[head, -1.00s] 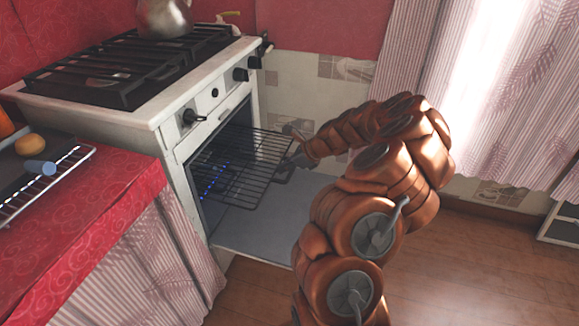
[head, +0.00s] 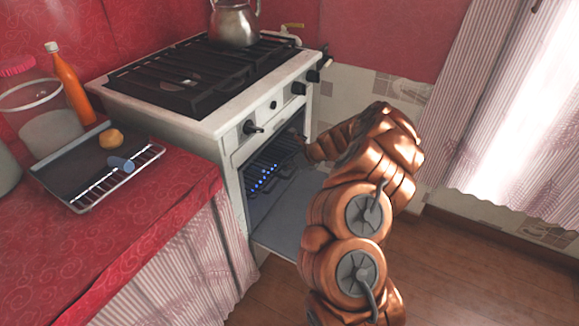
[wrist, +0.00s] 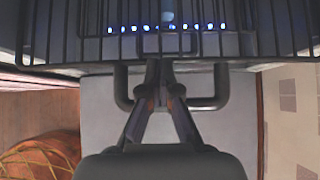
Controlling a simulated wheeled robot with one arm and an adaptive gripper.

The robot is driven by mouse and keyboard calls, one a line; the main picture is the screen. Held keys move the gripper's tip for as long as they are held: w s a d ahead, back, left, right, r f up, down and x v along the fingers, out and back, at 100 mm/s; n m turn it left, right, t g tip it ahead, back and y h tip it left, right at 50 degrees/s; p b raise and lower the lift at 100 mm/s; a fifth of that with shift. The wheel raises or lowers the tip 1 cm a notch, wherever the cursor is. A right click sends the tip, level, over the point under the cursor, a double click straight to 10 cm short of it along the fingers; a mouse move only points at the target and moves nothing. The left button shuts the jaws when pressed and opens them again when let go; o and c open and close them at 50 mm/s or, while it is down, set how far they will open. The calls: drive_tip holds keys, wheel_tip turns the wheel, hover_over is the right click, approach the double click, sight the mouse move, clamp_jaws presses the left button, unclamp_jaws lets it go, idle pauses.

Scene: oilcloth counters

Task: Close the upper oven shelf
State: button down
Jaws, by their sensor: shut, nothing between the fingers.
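The upper oven shelf (head: 272,154) is a dark wire rack inside the oven (head: 230,135), mostly within the opening. In the wrist view its bars (wrist: 60,45) run across the top, with a dark U-shaped handle (wrist: 208,103) at its front. My gripper (wrist: 160,66) is shut and empty, its fingertips at the shelf's front edge, within the handle's span. I cannot tell whether they touch it. In the head view my arm mostly hides the gripper. The oven door (head: 283,228) hangs open, flat, below the shelf.
A red-covered counter (head: 150,225) stands left of the oven, holding a tray (head: 60,172), an orange bottle (head: 70,88) and a glass jar (head: 45,125). A kettle (head: 234,24) sits on the stove top. The wooden floor (head: 460,270) at right is clear.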

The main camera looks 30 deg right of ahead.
drive_tip(key=shift+w+a, duration=0.1)
drive_tip(key=shift+w, duration=0.2)
idle(0.4)
drive_tip(key=p+v, duration=0.8)
drive_tip(key=v, duration=0.1)
drive_tip(key=s+d+f+n+t+y+b, duration=0.25)
drive_tip(key=s+d+n+b, duration=0.2)
drive_tip(key=n+b, duration=0.55)
drive_tip(key=s+d+f+n+t+y+b, duration=0.1)
drive_tip(key=s+d+f+n+t+b, duration=0.25)
drive_tip(key=n+b, duration=0.6)
drive_tip(key=w+a+f+m+b, duration=0.1)
drive_tip(key=w+a+b, duration=0.5)
drive_tip(key=w, duration=0.3)
drive_tip(key=shift+w+a+f, duration=0.2)
drive_tip(key=shift+w+f, duration=0.1)
drive_tip(key=shift+w, duration=0.1)
drive_tip(key=shift+m, duration=0.25)
